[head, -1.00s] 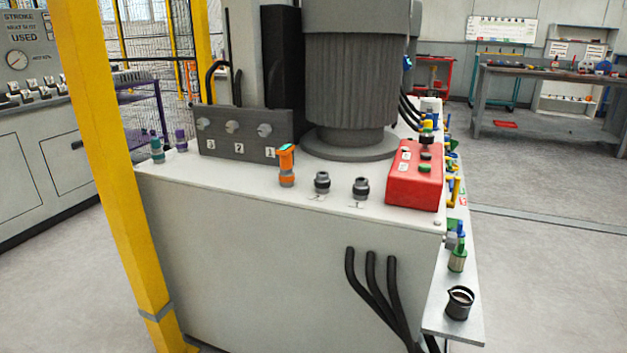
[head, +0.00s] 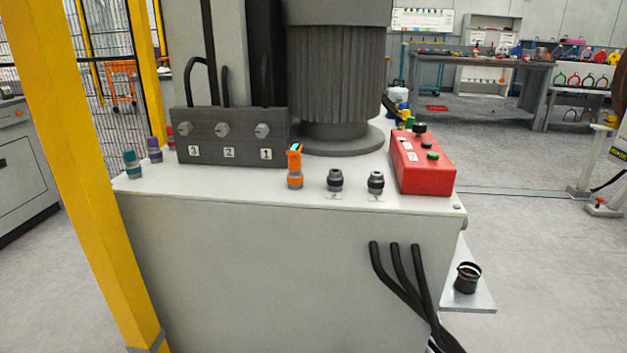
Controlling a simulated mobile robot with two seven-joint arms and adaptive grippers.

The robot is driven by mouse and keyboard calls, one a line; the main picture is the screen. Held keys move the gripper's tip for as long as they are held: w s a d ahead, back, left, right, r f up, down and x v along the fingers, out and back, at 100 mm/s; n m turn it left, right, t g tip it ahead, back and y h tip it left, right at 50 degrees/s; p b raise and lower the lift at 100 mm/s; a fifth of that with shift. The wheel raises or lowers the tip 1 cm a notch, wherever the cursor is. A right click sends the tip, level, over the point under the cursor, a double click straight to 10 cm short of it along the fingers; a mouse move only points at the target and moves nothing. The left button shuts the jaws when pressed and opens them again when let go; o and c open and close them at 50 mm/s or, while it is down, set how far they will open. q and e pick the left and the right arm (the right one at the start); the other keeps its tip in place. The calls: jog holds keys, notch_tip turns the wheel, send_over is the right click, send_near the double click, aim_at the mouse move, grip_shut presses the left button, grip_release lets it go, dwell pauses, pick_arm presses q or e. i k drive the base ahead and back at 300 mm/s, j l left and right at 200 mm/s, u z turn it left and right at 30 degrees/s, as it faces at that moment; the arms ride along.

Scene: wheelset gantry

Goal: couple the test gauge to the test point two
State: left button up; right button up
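A dark manifold block (head: 200,152) stands on the light grey cabinet top, with three grey round fittings above labels reading 3, 2 and 1 from left to right. The middle fitting (head: 222,130) is above label 2 and has nothing attached. An orange upright device with a small teal screen (head: 295,168), which looks like the test gauge, stands on the cabinet top just right of the block, apart from the fittings. Neither of my grippers is in view.
Two dark fittings (head: 335,180) (head: 375,182) stand right of the orange device. A red control box (head: 422,164) is further right. Teal (head: 132,163) and purple (head: 154,149) fittings stand at the left. A yellow post (head: 85,180) rises at the cabinet's left. A black cup (head: 467,278) sits on a low side shelf.

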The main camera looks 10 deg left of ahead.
aim_at(293, 152)
jog(key=j, duration=0.85)
jog(key=k+j, duration=0.15)
jog(key=j, duration=0.7)
